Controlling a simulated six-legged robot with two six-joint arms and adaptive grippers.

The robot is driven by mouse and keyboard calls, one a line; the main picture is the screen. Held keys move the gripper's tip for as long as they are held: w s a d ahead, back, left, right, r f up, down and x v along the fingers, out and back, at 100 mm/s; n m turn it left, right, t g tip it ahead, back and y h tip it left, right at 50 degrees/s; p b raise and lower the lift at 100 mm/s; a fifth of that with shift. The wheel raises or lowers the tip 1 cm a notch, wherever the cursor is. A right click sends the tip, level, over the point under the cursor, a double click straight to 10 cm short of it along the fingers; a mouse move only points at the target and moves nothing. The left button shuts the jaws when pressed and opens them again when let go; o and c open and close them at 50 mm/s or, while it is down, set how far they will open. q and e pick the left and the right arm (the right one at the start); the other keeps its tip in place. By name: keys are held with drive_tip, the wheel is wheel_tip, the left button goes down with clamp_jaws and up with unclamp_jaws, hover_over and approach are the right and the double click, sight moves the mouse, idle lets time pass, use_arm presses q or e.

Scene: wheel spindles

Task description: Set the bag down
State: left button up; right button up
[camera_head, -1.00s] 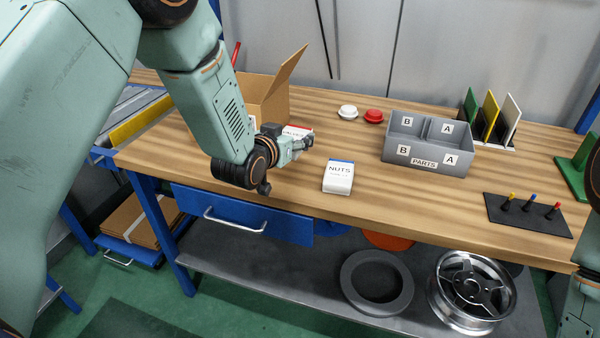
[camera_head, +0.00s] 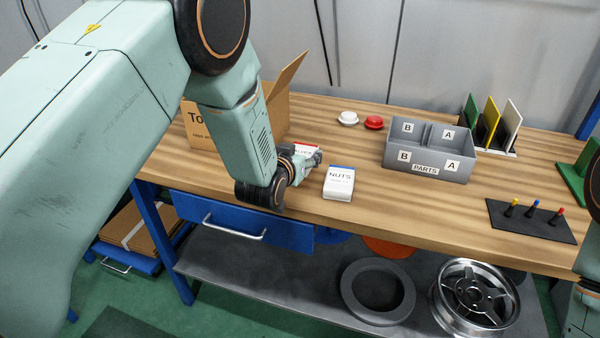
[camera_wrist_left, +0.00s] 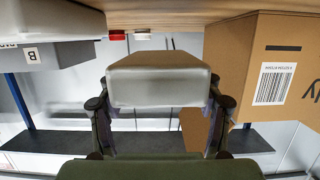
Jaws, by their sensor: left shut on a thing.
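A white bag with a red top, lettered as valves (camera_head: 306,149), is in my left gripper (camera_head: 313,160) above or at the bench's front part. The gripper and wrist partly cover it. In the left wrist view the bag (camera_wrist_left: 158,80) fills the space between the two fingers, which are shut on its sides. The bench top (camera_head: 400,205) runs along the upper edge of that view. I cannot tell whether the bag touches it. A white NUTS bag (camera_head: 339,182) with a blue top stands just right of my gripper. My right gripper is out of view.
An open cardboard box (camera_head: 198,128) is behind and left of my left arm. A grey PARTS bin (camera_head: 425,170) stands right of the bags, with white (camera_head: 348,118) and red (camera_head: 373,122) round caps behind. A dark peg mat (camera_head: 520,228) lies far right.

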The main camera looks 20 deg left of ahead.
use_arm(q)
wheel_tip(320, 180, down, 4)
drive_tip(key=shift+s+r, duration=0.15)
drive_tip(key=shift+r, duration=0.1)
drive_tip(key=shift+f, duration=0.45)
drive_tip(key=shift+f+b, duration=0.1)
drive_tip(key=shift+b, duration=0.3)
drive_tip(key=o, duration=1.2)
